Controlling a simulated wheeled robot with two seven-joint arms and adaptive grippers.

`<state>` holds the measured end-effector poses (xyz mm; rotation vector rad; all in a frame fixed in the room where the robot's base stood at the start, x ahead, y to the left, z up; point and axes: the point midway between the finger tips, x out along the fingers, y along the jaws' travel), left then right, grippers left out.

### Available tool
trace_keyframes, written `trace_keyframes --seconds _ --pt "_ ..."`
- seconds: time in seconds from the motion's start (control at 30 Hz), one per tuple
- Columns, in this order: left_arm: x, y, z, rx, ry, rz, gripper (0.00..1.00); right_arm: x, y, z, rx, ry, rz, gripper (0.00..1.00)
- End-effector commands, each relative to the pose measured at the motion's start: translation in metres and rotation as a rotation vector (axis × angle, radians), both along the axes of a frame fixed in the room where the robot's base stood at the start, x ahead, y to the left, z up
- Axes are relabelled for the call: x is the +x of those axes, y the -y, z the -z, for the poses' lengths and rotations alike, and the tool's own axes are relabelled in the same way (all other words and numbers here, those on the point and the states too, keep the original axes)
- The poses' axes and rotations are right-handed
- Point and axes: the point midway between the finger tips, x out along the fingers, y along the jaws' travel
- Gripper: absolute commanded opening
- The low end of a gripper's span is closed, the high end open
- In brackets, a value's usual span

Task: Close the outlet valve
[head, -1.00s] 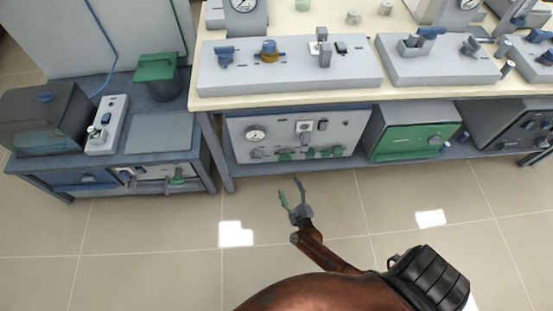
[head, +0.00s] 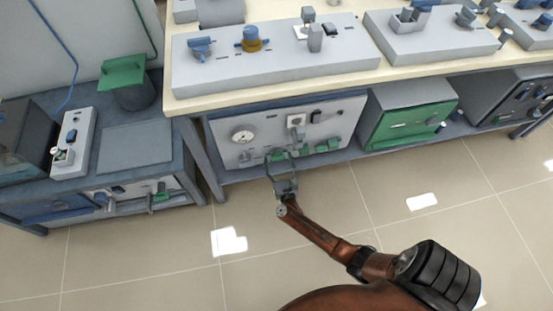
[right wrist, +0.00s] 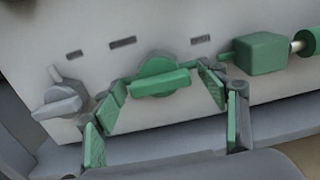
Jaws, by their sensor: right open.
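The lower grey panel (head: 285,132) under the bench carries a row of valves along its bottom edge; no outlet label is readable. A round green valve knob with a bar handle (right wrist: 160,84) sits on it, in the middle of the right wrist view. My right gripper (head: 283,166) is open at the panel. In the right wrist view its fingers (right wrist: 166,88) stand on either side of this green knob, with the bar between them. I cannot tell whether they touch it. In the head view the fingers partly cover the knob. My left gripper is out of view.
A grey knob (right wrist: 57,103) is left of the green knob, and a green block (right wrist: 262,53) is close on its right. A gauge (head: 243,136) is on the panel. A green-fronted box (head: 410,122) stands to the right. The tiled floor (head: 120,270) in front is clear.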

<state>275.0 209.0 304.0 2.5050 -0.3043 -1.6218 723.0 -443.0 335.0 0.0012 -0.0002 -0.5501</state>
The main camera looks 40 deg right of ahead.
Motion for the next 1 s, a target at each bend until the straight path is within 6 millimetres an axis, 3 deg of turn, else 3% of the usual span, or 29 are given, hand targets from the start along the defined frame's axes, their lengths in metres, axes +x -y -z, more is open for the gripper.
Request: trace_keyframes --seconds 0.3,0.9,1.0 --pt "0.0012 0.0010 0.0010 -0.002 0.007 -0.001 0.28 0.0025 0.0019 0.0000 0.000 -0.001 0.000 0.67" --pt "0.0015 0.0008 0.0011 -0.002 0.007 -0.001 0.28 0.0021 0.0018 0.0003 -0.001 -0.002 0.001 0.25" --pt "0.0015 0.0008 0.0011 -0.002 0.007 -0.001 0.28 0.0021 0.0018 0.0003 -0.002 -0.002 0.001 0.24"
